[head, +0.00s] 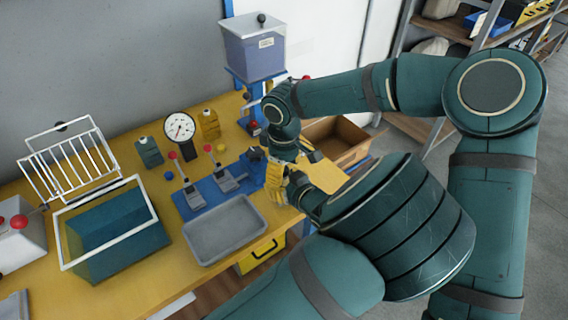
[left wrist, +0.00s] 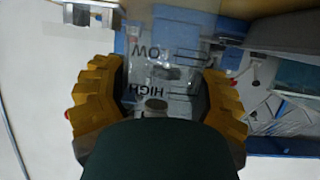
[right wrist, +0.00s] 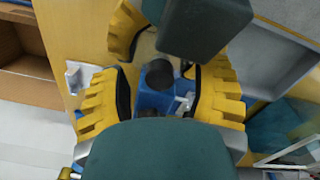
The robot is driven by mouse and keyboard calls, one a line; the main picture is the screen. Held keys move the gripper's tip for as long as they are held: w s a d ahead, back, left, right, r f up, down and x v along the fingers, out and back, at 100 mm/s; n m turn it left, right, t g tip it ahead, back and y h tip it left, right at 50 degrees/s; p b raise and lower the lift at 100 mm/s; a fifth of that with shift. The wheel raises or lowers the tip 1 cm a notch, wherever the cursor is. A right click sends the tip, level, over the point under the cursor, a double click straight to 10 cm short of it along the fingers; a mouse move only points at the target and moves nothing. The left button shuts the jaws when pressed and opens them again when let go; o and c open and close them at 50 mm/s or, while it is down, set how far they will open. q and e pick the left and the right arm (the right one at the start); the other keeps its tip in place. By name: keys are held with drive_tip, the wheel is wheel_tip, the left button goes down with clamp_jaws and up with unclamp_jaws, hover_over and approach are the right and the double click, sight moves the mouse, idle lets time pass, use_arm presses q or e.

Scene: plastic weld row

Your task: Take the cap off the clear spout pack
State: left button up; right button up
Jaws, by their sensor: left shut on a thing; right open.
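The clear spout pack (left wrist: 160,75) shows in the left wrist view, its LOW and HIGH marks upside down. My left gripper (left wrist: 158,100) is shut on it, a jaw on each side; in the head view that gripper (head: 299,188) is partly hidden. My right gripper (head: 274,176) points down close beside it. In the right wrist view my right gripper (right wrist: 158,100) is open, its jaws apart. Between them is a dark round piece (right wrist: 158,73) above blue; I cannot tell whether it is the cap. The pack is hidden in the head view.
A blue fixture (head: 190,205) with red-knobbed levers lies left of the grippers, behind a grey tray (head: 225,228). A teal tub (head: 115,230), a dial gauge (head: 180,128) and small bottles (head: 209,124) stand farther left.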

clamp_jaws()
drive_tip(key=shift+r, duration=0.25)
idle(0.7)
drive_tip(key=shift+r, duration=0.85)
drive_tip(key=shift+w+r, duration=0.1)
drive_tip(key=shift+r, duration=1.95)
use_arm(q)
drive_tip(key=o, duration=1.4)
